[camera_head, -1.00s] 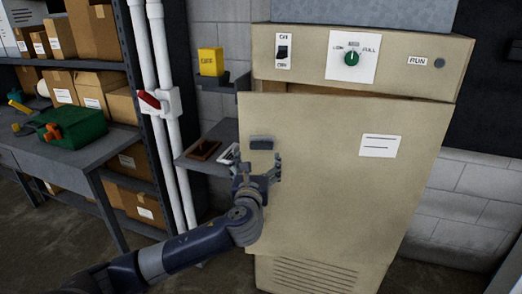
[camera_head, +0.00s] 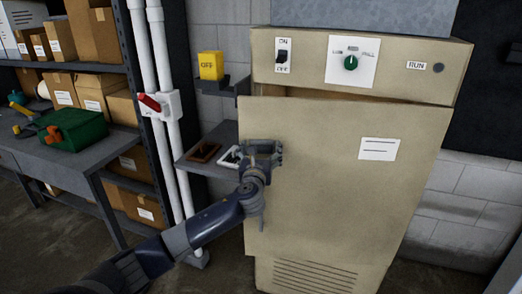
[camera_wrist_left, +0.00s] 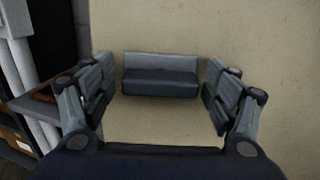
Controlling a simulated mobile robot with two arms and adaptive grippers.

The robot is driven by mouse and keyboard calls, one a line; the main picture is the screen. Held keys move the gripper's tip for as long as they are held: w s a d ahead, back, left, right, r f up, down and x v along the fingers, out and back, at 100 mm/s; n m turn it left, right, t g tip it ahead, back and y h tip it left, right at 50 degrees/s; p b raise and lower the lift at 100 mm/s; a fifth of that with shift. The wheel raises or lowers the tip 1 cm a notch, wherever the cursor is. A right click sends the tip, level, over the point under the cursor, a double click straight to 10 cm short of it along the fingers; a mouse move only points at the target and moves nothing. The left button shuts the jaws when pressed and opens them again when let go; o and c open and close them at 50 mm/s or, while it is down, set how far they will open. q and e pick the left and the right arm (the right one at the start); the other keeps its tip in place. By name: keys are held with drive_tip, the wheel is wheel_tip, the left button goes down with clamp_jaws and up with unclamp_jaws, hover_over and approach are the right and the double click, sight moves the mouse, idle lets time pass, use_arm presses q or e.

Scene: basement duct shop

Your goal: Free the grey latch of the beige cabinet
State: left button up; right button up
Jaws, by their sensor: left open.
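The beige cabinet (camera_head: 330,200) stands at the centre of the head view, its front panel sitting a little askew below the control strip. Its grey latch (camera_wrist_left: 161,76) shows in the left wrist view as a wide block with a lighter top and a dark lower face, on the beige panel. My left gripper (camera_head: 263,148) is open at the panel's upper left. In the left wrist view its fingers (camera_wrist_left: 161,88) stand either side of the latch, with a gap on both sides. In the head view the gripper hides most of the latch. My right gripper is not in view.
A small grey shelf (camera_head: 190,163) left of the cabinet holds a brown tray (camera_head: 204,152) and a white frame-like item. A workbench with a green box (camera_head: 72,129) stands at the left.

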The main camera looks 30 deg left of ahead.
use_arm(q)
drive_tip(key=shift+c, duration=0.6)
drive_tip(key=c, duration=0.9)
drive_tip(key=shift+c, duration=0.2)
drive_tip(key=n, duration=0.3)
drive_tip(key=shift+n, duration=0.4)
drive_tip(key=n, duration=0.4)
drive_tip(key=shift+n+b, duration=0.3)
drive_tip(key=shift+b, duration=0.05)
drive_tip(key=n, duration=0.4)
drive_tip(key=shift+f+n+b, duration=0.1)
drive_tip(key=shift+n+b, duration=0.2)
drive_tip(key=shift+b, duration=0.1)
drive_tip(key=shift+n+b, duration=0.4)
drive_tip(key=shift+n, duration=1.8)
